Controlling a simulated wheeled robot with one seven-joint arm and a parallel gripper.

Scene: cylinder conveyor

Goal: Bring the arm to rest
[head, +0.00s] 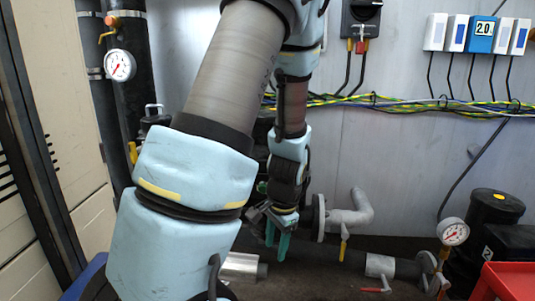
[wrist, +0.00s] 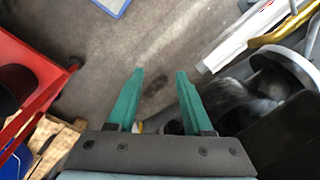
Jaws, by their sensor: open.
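My arm (head: 195,165) rises across the middle of the head view and bends down at its far end. My gripper (head: 277,241) hangs from it with its green fingers pointing down, in front of the pipes by the wall. In the wrist view my gripper (wrist: 160,76) is open, its two green fingers apart. Nothing is between the fingers except a view of the grey floor (wrist: 110,60) beyond. My near arm links hide part of the pipes and wall in the head view.
Right of my gripper are a grey pipe elbow (head: 350,215), a gauge (head: 453,232), black canisters (head: 495,208) and a red bin (head: 508,281). A red object (wrist: 35,65) and wooden pallet (wrist: 55,140) lie left in the wrist view. Cables (head: 420,105) run along the wall.

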